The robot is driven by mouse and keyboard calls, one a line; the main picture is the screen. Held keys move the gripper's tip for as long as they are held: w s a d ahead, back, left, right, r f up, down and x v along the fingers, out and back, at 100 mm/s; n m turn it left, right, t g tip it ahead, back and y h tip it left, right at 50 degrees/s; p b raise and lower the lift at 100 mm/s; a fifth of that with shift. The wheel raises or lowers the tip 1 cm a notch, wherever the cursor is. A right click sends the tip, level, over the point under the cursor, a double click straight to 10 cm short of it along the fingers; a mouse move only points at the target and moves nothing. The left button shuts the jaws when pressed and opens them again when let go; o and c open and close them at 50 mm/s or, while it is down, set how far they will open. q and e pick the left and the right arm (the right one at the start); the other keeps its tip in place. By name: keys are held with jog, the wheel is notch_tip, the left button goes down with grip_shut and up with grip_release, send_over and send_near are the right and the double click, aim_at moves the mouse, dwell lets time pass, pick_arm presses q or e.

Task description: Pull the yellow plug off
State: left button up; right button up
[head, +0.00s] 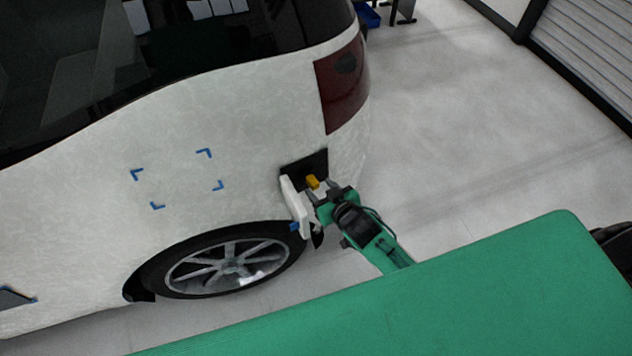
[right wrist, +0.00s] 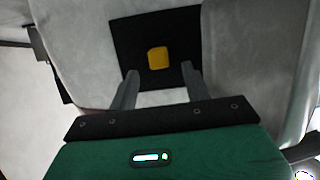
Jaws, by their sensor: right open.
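The yellow plug (head: 312,181) sits in a dark square recess (head: 304,165) in the white car's rear side. In the right wrist view the plug (right wrist: 158,57) shows as a small rounded yellow block in the middle of the black recess (right wrist: 130,42). My right gripper (head: 321,189) is open and empty, close in front of the plug. In the right wrist view its two fingers (right wrist: 160,80) point at the recess, one to each side of the plug and a little below it in the picture. My left gripper is not in view.
An open white flap (head: 296,206) hangs at the recess's left edge, close to my right gripper. The car's wheel (head: 228,264) is below. Blue corner marks (head: 204,153) are on the car panel. The floor (head: 470,130) to the right is clear.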

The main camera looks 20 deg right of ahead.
aim_at(316, 185)
jog(key=shift+x, duration=1.9)
jog(key=shift+s, duration=0.1)
grip_shut()
jog(key=shift+s+d+r+p, duration=0.1)
jog(key=shift+s+p, duration=0.5)
jog(key=shift+p, duration=0.05)
jog(key=shift+s, duration=0.35)
jog(key=s+d+p, duration=0.1)
jog(key=s+p, duration=0.2)
jog(key=s, duration=0.3)
jog(key=shift+d+r, duration=0.25)
jog(key=shift+r, duration=0.2)
